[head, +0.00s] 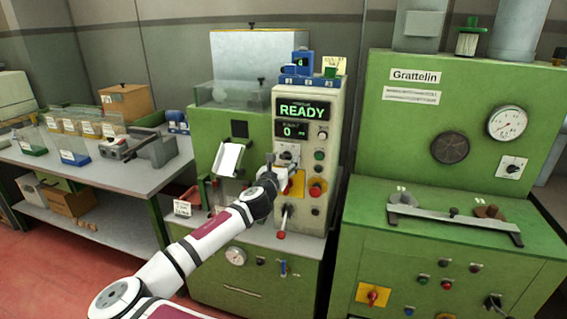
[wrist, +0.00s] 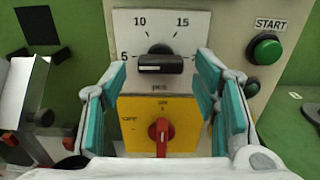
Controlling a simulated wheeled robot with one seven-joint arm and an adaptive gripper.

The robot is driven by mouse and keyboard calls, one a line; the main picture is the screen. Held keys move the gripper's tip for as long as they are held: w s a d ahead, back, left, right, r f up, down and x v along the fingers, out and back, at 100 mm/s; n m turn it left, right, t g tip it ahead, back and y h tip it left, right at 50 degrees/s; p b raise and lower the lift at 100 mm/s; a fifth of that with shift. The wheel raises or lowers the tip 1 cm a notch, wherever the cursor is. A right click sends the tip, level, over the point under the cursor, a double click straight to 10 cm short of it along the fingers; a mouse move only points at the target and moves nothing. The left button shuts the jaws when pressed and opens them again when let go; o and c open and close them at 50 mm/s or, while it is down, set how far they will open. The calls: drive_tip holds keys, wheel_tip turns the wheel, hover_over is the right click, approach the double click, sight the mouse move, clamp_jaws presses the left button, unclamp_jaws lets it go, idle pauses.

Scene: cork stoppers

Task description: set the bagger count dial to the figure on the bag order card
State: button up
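The count dial is a black bar knob (wrist: 160,64) on a white plate (wrist: 188,22) marked 5, 10, 15 and "pcs". The bar lies level, one end towards the 5; I cannot tell exactly which figure it points at. My gripper (wrist: 163,82) is open, its teal pads left and right of the knob with gaps on both sides; nothing is held. In the head view my gripper (head: 279,172) is at the machine's front panel, partly covering the dial area. A yellow card (head: 342,65) stands on top of the machine; its writing is too small to read, and I cannot tell if it is the order card.
A red switch (wrist: 160,134) on a yellow plate sits just below the dial. A green START button (wrist: 266,49) is to the right. The display (head: 302,110) reads READY, with 0 below. A tilted white plate (head: 229,159) stands left of the panel.

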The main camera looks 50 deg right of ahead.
drive_tip(key=shift+a, duration=0.1)
drive_tip(key=v, duration=1.2)
idle(0.4)
